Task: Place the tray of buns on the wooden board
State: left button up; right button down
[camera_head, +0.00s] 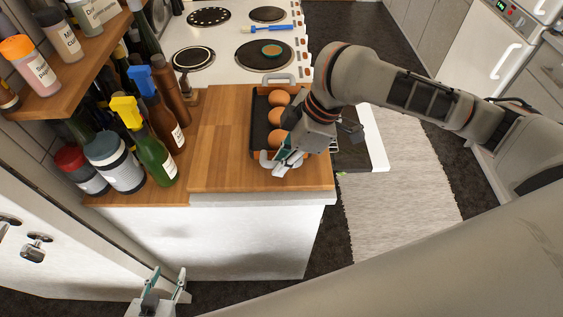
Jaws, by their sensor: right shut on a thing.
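The dark tray (260,118) holds several round brown buns (277,117) in a row. It has a light handle (278,78) at its far end and another at its near end. It is over the wooden board (222,150) at the end of the counter; I cannot tell whether it touches the board. My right gripper (283,163) is shut on the tray's near handle, and my arm hides part of the tray's right side. My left gripper (167,281) is low at the bottom edge of the picture, in front of the counter, with its fingers apart and empty.
Several bottles, such as a green one with a yellow top (150,155), stand left of the board. A shelf of jars (75,70) is above them. The white cooker (225,50) with a blue-handled utensil (268,28) lies behind. A pale rug (400,180) covers the floor at right.

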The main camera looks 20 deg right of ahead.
pick_arm(q)
jog(key=shift+d, duration=0.2)
pick_arm(e)
jog(key=shift+f, duration=0.4)
jog(key=c, duration=2)
grip_release()
jog(key=shift+c, duration=0.2)
pick_arm(q)
jog(key=shift+s, duration=0.15)
jog(key=shift+f, duration=0.1)
pick_arm(e)
jog(key=shift+d+r, duration=0.1)
jog(key=shift+r, duration=0.1)
jog(key=v, duration=1)
jog(key=shift+r, duration=0.3)
pick_arm(q)
jog(key=shift+d, duration=0.1)
pick_arm(e)
jog(key=shift+s+d+r, duration=0.1)
jog(key=shift+d+r, duration=0.1)
jog(key=shift+r, duration=0.2)
